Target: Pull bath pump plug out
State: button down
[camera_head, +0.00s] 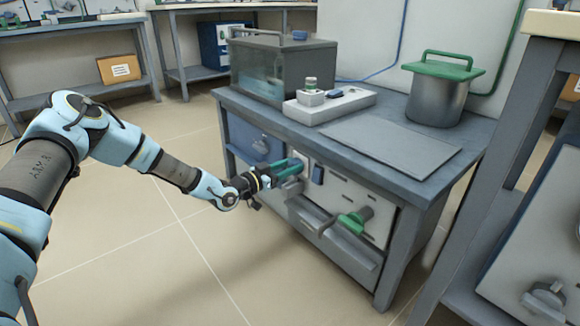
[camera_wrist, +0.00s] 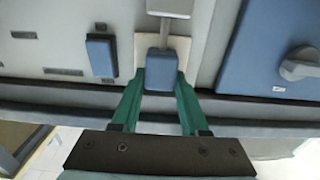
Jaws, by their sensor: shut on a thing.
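My gripper (camera_head: 292,169) reaches the front panel of the grey bench from the left, its green fingers pointing at the panel. In the wrist view its two fingers (camera_wrist: 160,80) are shut on a small blue plug (camera_wrist: 160,62), one finger on each side. The plug sits in front of a pale socket plate (camera_wrist: 178,48); I cannot tell whether its pins are still in the socket. In the head view the fingers hide the plug. A glass-walled water bath (camera_head: 283,70) with a grey lid stands on the bench top.
A blue rectangular part (camera_head: 318,174) is on the panel beside the gripper; it shows in the wrist view (camera_wrist: 101,57). A green-handled valve (camera_head: 354,220) and a grey rail (camera_head: 337,243) stick out to the right. A green-lidded pot (camera_head: 438,95) stands on the bench. Floor at left is clear.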

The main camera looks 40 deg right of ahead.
jog(key=shift+a, duration=0.1)
jog(key=a+p, duration=0.1)
jog(key=a, duration=0.2)
jog(key=shift+w+a+r, duration=0.1)
jog(key=shift+w+a, duration=0.05)
jog(key=shift+a, duration=0.25)
jog(key=shift+c, duration=2)
grip_release()
jog(key=a+p, duration=0.3)
jog(key=a, duration=0.7)
jog(key=shift+w+a+p, duration=0.3)
jog(key=shift+a+p, duration=0.05)
jog(key=shift+a, duration=0.05)
